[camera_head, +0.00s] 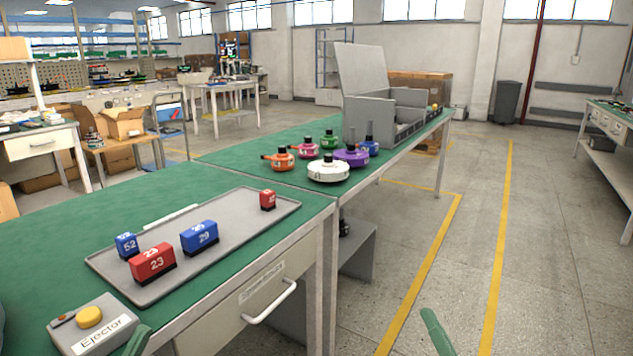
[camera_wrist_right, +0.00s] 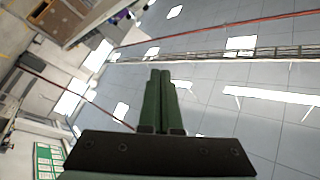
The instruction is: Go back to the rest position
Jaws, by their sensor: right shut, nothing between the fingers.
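My right gripper (camera_head: 430,318) shows at the bottom edge of the head view as a green finger over the floor, right of the table. In the right wrist view its two green fingers (camera_wrist_right: 160,75) lie together, shut, with nothing between them. They point up toward the ceiling. A green tip (camera_head: 139,341) at the bottom left of the head view, beside the Ejector box, looks like part of my left gripper. Its jaws are cut off by the frame edge.
A grey tray (camera_head: 120,265) with red and blue numbered blocks lies on the green table (camera_head: 60,235). A grey Ejector box (camera_head: 95,328) has a yellow button. Colored motor hubs (camera_head: 328,170) and a grey open bin (camera_head: 375,110) stand farther back. The floor at right is clear.

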